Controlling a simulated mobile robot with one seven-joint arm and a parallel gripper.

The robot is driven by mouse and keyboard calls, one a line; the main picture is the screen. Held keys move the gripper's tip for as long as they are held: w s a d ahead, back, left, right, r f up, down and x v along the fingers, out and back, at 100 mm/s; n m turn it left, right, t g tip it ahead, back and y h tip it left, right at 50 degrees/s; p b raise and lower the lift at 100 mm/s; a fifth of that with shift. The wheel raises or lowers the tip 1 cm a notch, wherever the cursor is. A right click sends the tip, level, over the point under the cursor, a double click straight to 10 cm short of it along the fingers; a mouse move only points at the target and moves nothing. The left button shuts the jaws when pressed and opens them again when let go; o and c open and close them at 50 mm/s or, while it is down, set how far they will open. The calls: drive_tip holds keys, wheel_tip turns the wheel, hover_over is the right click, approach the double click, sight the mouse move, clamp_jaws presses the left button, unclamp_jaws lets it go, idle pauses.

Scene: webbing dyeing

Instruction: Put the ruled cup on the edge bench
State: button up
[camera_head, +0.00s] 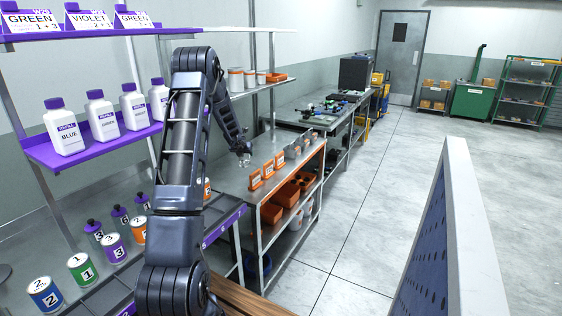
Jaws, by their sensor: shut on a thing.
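My gripper (243,153) is at the end of my arm, over the left part of the metal bench with orange card holders (232,180). It is shut on a small, clear thing that looks like the ruled cup (245,161). The cup is small in view and its markings cannot be read. I cannot tell whether its base touches the bench top. No label shows which bench is the edge bench.
Several orange card holders (268,170) stand along the bench's front edge, right of my gripper. Numbered cans (81,269) and purple-capped bottles (103,115) are at the left. A farther bench (318,118) holds tools. A white-edged panel (468,220) stands at the right.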

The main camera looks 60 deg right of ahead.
drive_tip(key=shift+w+a+f, duration=0.25)
drive_tip(key=shift+w+f, duration=0.25)
drive_tip(key=shift+f, duration=1.15)
drive_tip(key=shift+w+a+f, duration=0.25)
drive_tip(key=shift+w+f, duration=0.3)
drive_tip(key=shift+f, duration=1.15)
drive_tip(key=shift+w+a+f, duration=0.25)
drive_tip(key=shift+w+f, duration=0.25)
drive_tip(key=shift+f, duration=1.15)
drive_tip(key=shift+f, duration=0.15)
drive_tip(key=o, duration=1.1)
drive_tip(key=shift+o, duration=0.2)
drive_tip(key=shift+s+a+r, duration=0.1)
drive_tip(key=shift+a+r, duration=0.2)
drive_tip(key=shift+r, duration=0.2)
drive_tip(key=v, duration=1.1)
drive_tip(key=shift+s, duration=0.1)
